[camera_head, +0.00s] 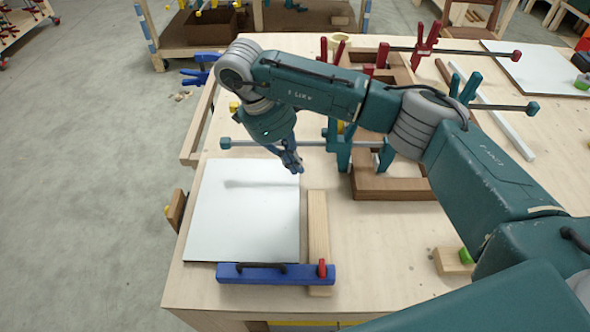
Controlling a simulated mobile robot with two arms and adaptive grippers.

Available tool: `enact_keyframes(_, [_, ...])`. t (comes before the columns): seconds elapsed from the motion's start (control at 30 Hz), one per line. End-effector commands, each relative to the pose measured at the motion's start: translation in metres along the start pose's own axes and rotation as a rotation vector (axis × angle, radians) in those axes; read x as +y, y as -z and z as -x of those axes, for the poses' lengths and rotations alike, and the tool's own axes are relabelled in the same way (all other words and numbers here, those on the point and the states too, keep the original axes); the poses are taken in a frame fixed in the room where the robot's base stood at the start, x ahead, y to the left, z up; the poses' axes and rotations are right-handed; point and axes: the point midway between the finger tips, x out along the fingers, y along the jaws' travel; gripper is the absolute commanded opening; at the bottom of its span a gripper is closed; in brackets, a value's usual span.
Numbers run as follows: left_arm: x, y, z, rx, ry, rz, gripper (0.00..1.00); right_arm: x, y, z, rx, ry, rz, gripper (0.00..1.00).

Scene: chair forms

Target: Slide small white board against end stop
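A white board (240,222) lies flat on the left of the workbench. Its near edge meets a blue bar (243,274) with a dark handle and a red knob; I cannot tell whether they touch. A wooden strip (318,225) lies along the board's right side, with a narrow gap between. I cannot tell which of these is the end stop. My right gripper (292,162) points down by the board's far right corner, with no object visible in it. Its fingers look close together, but their opening is unclear. My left gripper is not in view.
Behind the board are a long bar clamp (312,144) and a brown wooden frame (390,190). Another white board (540,68) lies at the back right. A wooden block (453,262) sits at the right. The bench is bare between strip and block.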

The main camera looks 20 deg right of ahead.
Motion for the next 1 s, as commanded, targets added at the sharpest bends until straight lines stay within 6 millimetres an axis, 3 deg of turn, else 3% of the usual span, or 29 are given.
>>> enact_keyframes(0.3, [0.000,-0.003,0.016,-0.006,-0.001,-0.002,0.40,0.002,0.001,-0.056,-0.002,-0.006,0.001,0.00])
enact_keyframes(0.5, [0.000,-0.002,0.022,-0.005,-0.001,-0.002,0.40,0.002,-0.001,-0.079,-0.004,-0.004,0.001,0.00])
enact_keyframes(1.0, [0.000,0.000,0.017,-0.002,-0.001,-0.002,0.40,0.001,-0.003,-0.086,-0.006,-0.001,0.002,0.00])
